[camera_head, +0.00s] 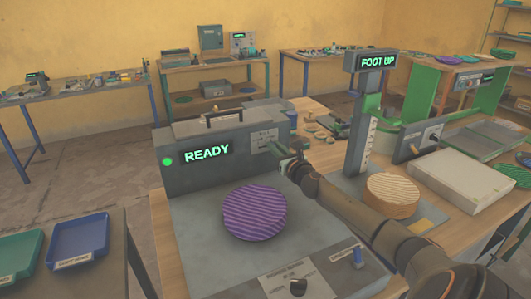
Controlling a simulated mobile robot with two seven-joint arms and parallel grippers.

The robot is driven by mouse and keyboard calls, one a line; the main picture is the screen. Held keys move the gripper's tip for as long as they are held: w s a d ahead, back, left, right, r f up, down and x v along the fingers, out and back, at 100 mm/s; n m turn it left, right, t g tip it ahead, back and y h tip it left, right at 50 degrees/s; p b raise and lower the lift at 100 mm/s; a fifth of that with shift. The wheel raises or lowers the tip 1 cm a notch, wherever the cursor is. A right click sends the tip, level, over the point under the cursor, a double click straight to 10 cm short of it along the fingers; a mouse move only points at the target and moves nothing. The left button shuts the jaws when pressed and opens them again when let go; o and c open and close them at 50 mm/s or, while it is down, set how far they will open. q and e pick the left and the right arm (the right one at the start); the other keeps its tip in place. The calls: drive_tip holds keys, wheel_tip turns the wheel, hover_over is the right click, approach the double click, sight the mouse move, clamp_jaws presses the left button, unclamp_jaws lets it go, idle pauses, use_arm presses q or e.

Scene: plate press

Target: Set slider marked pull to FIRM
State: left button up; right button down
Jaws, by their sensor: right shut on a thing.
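My right arm comes in from the lower right. Its gripper (283,153) is shut at the right side of a small pale panel (261,139) on the front of the grey machine (190,136). The panel's lettering is too small to read, so I cannot confirm that it is the slider marked pull. The gripper covers the slider knob, and its setting is hidden. The machine's display (207,152) reads READY, with a green lamp at its left. My left gripper is not in view.
A purple striped disc (254,212) lies on the machine's grey bed. A front panel (292,284) has a dark knob and a blue lever. To the right are a post with a FOOT UP display (378,62) and a tan ribbed stack (392,195). Blue and green trays stand at left.

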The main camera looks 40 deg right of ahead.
drive_tip(key=shift+s+d, duration=0.1)
drive_tip(key=shift+d, duration=0.2)
drive_tip(key=c, duration=0.8)
unclamp_jaws()
drive_tip(key=shift+d, duration=0.1)
drive_tip(key=shift+c, duration=0.2)
drive_tip(key=v, duration=1.2)
drive_tip(key=shift+s, duration=0.3)
drive_tip(key=shift+r, duration=0.1)
